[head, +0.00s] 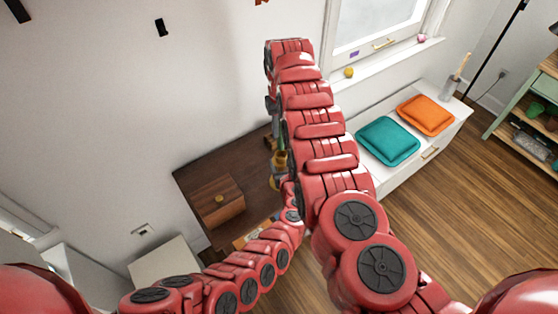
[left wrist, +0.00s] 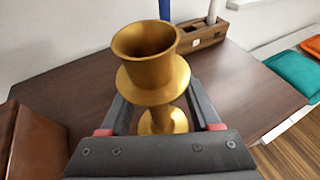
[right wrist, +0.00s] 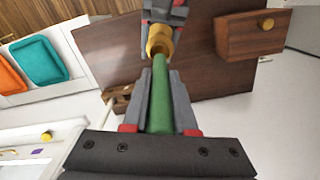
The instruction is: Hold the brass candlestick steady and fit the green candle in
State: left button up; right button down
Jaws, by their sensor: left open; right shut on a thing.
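The brass candlestick (left wrist: 146,76) stands upright on the dark table, its cup facing up and empty in the left wrist view. My left gripper (left wrist: 158,100) is open, with a finger on each side of the candlestick's stem. The candlestick (right wrist: 158,41) also shows in the right wrist view, beyond the candle. My right gripper (right wrist: 161,78) is shut on the green candle (right wrist: 160,100). The candle's far end lines up with the cup there; the gap cannot be told. In the head view, the candlestick (head: 279,161) is partly hidden behind my right arm.
A wooden box (head: 218,200) with a brass knob stands on the table (head: 192,176) left of the candlestick. A wooden rack (left wrist: 205,38) with a blue candle (left wrist: 165,9) and a white candle (left wrist: 213,11) stands behind. A white bench with teal and orange cushions is to the right.

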aim_at(281, 149)
pick_arm(q)
jog(key=shift+w+a+f, duration=0.1)
jog(key=shift+w+a, duration=0.25)
jog(key=shift+w, duration=0.25)
grip_shut()
dwell(1.7)
pick_arm(e)
jog(key=shift+f, duration=0.15)
dwell(1.0)
jog(key=shift+f, duration=2.65)
